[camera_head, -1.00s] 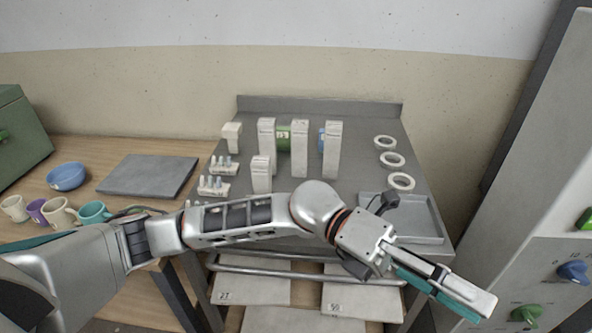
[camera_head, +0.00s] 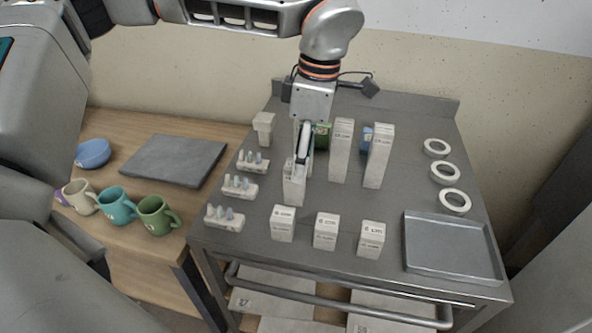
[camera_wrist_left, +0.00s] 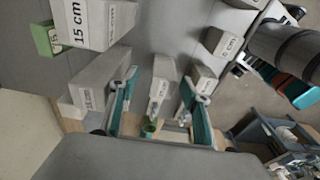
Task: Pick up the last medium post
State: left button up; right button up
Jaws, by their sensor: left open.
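The medium post (camera_head: 293,188) is a pale, labelled block standing upright on the grey cart top, left of centre. My left gripper (camera_head: 300,163) points down over it from behind, open. In the left wrist view the medium post (camera_wrist_left: 161,88) shows between the two spread teal fingers, with room visible on both sides; I cannot tell whether either finger touches it. Three short 6 cm posts (camera_head: 325,232) stand in front. My right gripper is not in view.
White rings (camera_head: 445,172) and a grey tray (camera_head: 452,250) lie to the right. Green (camera_head: 321,137) and blue (camera_head: 367,138) things sit behind the posts. Mugs (camera_head: 117,205) stand on the wooden table (camera_head: 150,258).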

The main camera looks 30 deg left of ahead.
aim_at(291, 186)
pick_arm(q)
jog(key=shift+a, duration=0.5)
jog(key=shift+s+f+y, duration=0.15)
jog(key=shift+f+y, duration=0.15)
jog(key=shift+s+a+f, duration=0.15)
jog(key=shift+s+f, duration=0.05)
jog(key=shift+f, duration=0.95)
jog(key=shift+s+a+f, duration=0.15)
jog(key=shift+f, duration=1)
jog(key=shift+s+a+f, duration=0.15)
jog(key=shift+s+f, duration=0.05)
jog(key=shift+f, duration=0.95)
grip_shut()
